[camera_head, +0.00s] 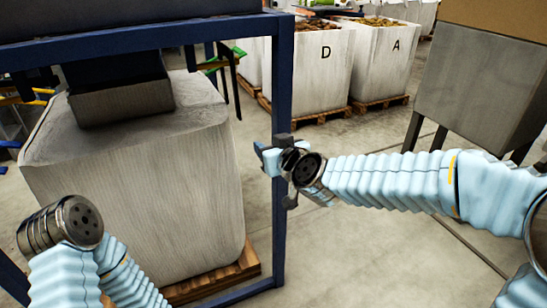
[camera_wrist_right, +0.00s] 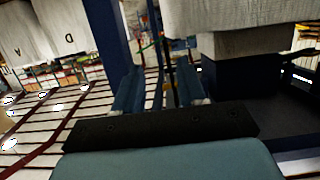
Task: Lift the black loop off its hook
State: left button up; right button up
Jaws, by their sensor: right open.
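My right gripper (camera_head: 265,158) is at the blue upright post (camera_head: 282,95) in the head view and overlaps its edge. In the right wrist view its two blue fingers (camera_wrist_right: 158,92) stand apart, with a gap between them. A thin dark strip (camera_wrist_right: 158,32) runs down toward this gap; I cannot tell whether it is the black loop. I cannot make out the loop or its hook for certain in either view. My left arm ends in a dark wrist (camera_head: 60,225) at the lower left, and no left fingers show.
A large whitish bag (camera_head: 135,185) stands on a wooden pallet (camera_head: 212,278) inside the blue frame, under a dark chute (camera_head: 122,100). Behind are bags marked D (camera_head: 308,80) and A (camera_head: 382,65). A grey box on legs (camera_head: 480,85) stands at right. The floor between is clear.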

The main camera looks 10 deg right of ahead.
jog(key=shift+d+f, duration=0.1)
jog(key=shift+f, duration=0.85)
